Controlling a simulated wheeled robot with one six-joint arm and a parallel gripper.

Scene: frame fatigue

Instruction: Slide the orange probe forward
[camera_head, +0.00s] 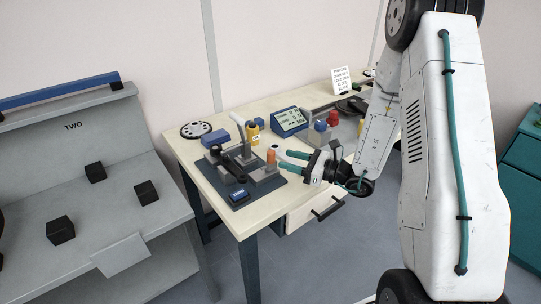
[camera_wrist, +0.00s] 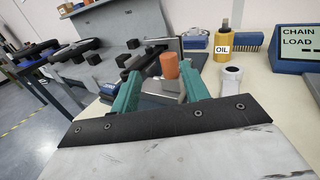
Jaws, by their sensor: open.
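The orange probe (camera_head: 271,157) stands upright on a grey block of the dark fixture (camera_head: 238,199) on the cream table. In the wrist view the orange probe (camera_wrist: 169,65) shows between and beyond my two teal fingers. My gripper (camera_head: 284,160) is open, close to the probe on its right side in the head view. In the wrist view my gripper (camera_wrist: 160,82) has its fingers spread apart with the probe between their tips. I cannot tell whether either finger touches it.
A yellow oil bottle (camera_head: 252,132), a blue display (camera_head: 290,121) reading chain load and a white cylinder (camera_wrist: 231,80) stand near the fixture. Red and blue parts (camera_head: 320,126) sit further right. A grey bench (camera_head: 95,190) with black cubes is at the left.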

